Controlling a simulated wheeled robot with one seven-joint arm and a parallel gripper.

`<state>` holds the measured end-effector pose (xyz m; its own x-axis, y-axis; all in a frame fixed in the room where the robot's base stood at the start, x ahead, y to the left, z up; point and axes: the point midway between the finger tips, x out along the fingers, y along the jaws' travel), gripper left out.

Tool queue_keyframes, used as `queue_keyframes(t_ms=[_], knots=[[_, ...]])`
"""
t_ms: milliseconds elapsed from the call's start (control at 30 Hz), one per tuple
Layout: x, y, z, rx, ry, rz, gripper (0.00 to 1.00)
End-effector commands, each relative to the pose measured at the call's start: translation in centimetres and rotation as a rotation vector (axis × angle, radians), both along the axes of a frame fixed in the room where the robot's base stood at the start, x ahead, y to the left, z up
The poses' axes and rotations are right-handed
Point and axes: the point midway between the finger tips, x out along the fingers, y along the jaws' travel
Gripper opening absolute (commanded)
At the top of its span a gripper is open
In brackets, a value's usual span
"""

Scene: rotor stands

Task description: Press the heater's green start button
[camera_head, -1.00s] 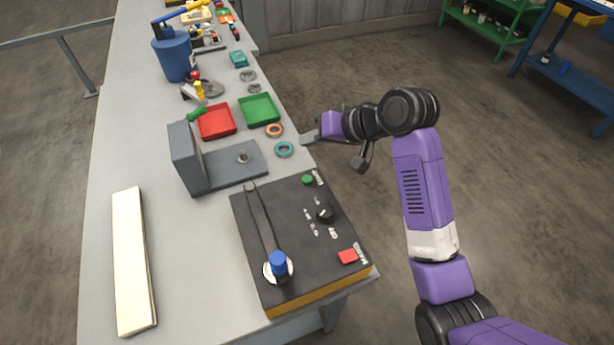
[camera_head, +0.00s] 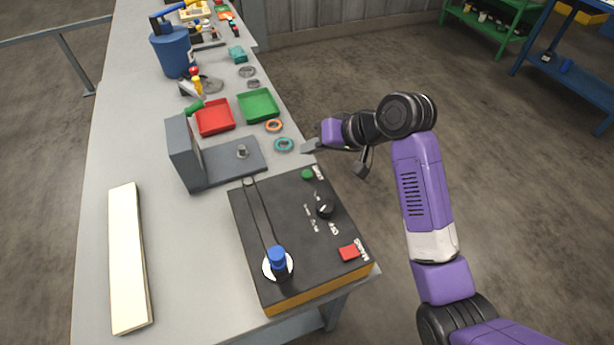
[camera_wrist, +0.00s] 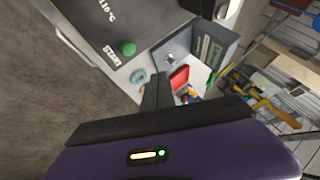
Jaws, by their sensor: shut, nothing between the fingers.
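The heater (camera_head: 285,245) is a black-topped box with an orange lower edge at the near end of the bench. Its green start button (camera_head: 307,174) sits at the far right corner of the top. In the wrist view the green button (camera_wrist: 128,48) shows at upper left beside the word START. My gripper (camera_head: 305,148) is shut and empty, just beyond the heater's far right corner at the bench edge, apart from the button. In the wrist view the gripper (camera_wrist: 158,84) points past the button toward the bench.
On the heater are a black knob (camera_head: 325,211), a red button (camera_head: 349,253) and a blue-topped arm (camera_head: 277,260). A grey stand (camera_head: 215,165), teal ring (camera_head: 284,145), orange ring (camera_head: 274,125), red tray (camera_head: 215,118) and green tray (camera_head: 258,105) lie beyond. Right of the bench is open floor.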

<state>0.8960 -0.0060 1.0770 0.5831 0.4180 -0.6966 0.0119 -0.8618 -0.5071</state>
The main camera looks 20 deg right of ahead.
Motion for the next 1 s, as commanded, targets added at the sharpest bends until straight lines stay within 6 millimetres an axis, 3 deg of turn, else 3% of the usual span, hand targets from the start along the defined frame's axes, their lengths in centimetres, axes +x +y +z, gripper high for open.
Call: queue_keyframes(t_ms=[33,100,400,1000], knots=[[0.0,0.0,-1.5,0.0,0.0,0.0,0.0],[0.0,0.0,-2.3,-0.001,0.0,0.001,0.0],[0.0,0.1,-5.1,0.001,0.0,0.0,0.0],[0.0,0.0,-5.6,0.0,0.0,0.0,0.0]])
